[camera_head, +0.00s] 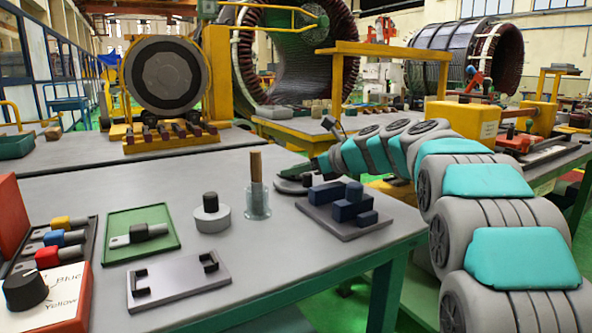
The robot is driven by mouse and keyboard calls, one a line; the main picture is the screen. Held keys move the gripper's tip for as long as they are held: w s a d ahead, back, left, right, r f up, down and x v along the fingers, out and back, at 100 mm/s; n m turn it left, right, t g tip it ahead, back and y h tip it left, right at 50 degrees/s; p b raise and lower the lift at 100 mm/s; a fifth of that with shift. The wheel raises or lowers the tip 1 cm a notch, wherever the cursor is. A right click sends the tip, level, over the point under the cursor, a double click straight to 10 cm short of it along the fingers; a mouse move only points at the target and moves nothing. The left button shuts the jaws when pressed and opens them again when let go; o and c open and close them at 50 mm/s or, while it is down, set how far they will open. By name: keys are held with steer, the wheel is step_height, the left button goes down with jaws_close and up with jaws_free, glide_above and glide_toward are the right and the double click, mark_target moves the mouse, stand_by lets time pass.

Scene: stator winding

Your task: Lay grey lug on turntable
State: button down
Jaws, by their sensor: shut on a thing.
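My gripper (306,169) reaches in from the right, low over the far side of the grey table. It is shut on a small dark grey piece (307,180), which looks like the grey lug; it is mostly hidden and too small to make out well. Right below is a flat dark round disc (285,187), which looks like the turntable. The piece is at the disc's right part; I cannot tell whether they touch. Another lug (139,234), with a black sleeve and a grey tongue, lies on a green tray (118,253).
A dark plate with blue blocks (352,208) is close to the gripper, in front.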

steer(key=shift+f, duration=0.4)
steer(key=shift+s+a+f, duration=0.1)
steer(key=shift+f, duration=0.45)
steer(key=c, duration=0.8)
jaws_free()
steer(key=shift+f, duration=0.1)
steer(key=o, duration=0.3)
steer(key=shift+r, duration=0.2)
steer(key=shift+o, duration=0.2)
step_height(320, 180, up, 4)
steer(key=shift+r+p, duration=0.2)
steer(key=shift+p, duration=0.1)
steer(key=shift+s+r, duration=0.2)
steer(key=shift+s, duration=0.05)
steer(key=s+d, duration=0.1)
steer(key=s, duration=0.4)
steer(key=s+d+r, duration=0.1)
steer(key=s+d, duration=0.1)
steer(key=s, duration=0.3)
steer(key=s+d+r, duration=0.1)
steer(key=s, duration=0.3)
steer(key=shift+s+d+b, duration=0.25)
steer(key=shift+s+b, duration=0.1)
steer(key=shift+s, duration=0.05)
